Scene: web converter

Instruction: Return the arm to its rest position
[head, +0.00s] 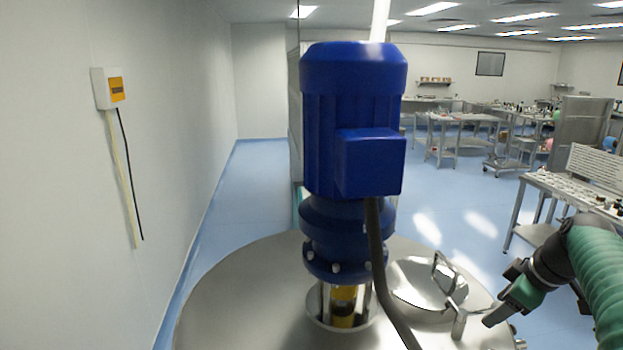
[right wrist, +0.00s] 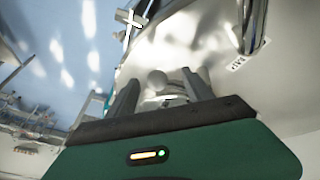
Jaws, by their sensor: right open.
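My right arm, in a green ribbed sleeve, comes in from the lower right of the head view. Its dark gripper (head: 500,300) is at the right rim of a round steel tank top (head: 237,300), beside the shiny hatch lid (head: 420,283) and its handle. In the right wrist view the two grey fingers (right wrist: 160,88) are apart. Rounded metal fittings (right wrist: 157,78) of the tank show beyond and between them; I cannot tell whether they touch. My left gripper is not in view.
A blue motor (head: 350,120) stands upright on the tank, with a dark cable (head: 377,260) running down in front. A white wall with a yellow-fronted box (head: 108,88) is at the left. Steel tables (head: 460,122) stand at the back right, with open blue floor (head: 460,215) before them.

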